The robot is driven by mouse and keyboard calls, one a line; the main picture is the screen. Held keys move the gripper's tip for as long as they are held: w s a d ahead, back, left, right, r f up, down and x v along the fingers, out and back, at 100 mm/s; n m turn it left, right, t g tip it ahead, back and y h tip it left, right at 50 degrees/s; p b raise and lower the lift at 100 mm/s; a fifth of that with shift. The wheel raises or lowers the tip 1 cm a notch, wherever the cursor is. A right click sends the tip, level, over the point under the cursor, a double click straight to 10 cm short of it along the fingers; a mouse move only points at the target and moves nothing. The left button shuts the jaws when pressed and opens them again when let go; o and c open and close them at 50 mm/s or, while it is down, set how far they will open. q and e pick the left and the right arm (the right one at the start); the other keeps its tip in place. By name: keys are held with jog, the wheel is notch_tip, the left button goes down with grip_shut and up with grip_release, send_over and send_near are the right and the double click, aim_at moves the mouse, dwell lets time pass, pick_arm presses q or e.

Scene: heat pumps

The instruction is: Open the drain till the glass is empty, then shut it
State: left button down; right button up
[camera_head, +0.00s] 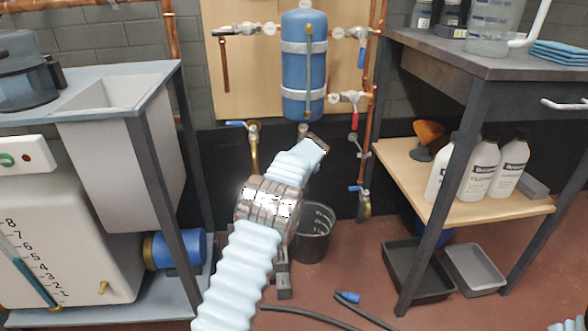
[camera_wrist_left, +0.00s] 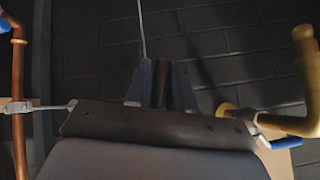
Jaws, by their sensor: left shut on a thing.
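A blue upright vessel (camera_head: 303,70) hangs on a wooden board, with a narrow brass-coloured tube with a sight slot (camera_head: 309,60) down its front. A short outlet (camera_head: 303,128) shows under the vessel. My left gripper (camera_head: 318,141) is just below and in front of it. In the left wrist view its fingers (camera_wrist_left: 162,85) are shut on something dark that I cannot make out. A thin pale rod (camera_wrist_left: 142,30) runs up beside them. A dark bucket (camera_head: 313,238) stands on the floor below, partly hidden by my arm. My right gripper is out of view.
A brass tap (camera_head: 253,148) with a blue lever is left of my gripper; it also shows in the left wrist view (camera_wrist_left: 290,120). A copper pipe (camera_head: 370,125) with valves is to the right. Shelves with bottles (camera_head: 480,168) stand right. A white tank (camera_head: 70,240) is left.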

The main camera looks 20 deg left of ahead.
pick_arm(q)
jog(key=shift+w+d+f+h, duration=0.15)
jog(key=shift+w+d+h, duration=0.05)
jog(key=shift+d+h, duration=0.25)
dwell(0.3)
jog(key=c, duration=1.1)
grip_release()
jog(key=shift+n, duration=0.3)
jog(key=v, duration=1.3)
jog(key=shift+s, duration=0.4)
jog(key=shift+d, duration=0.1)
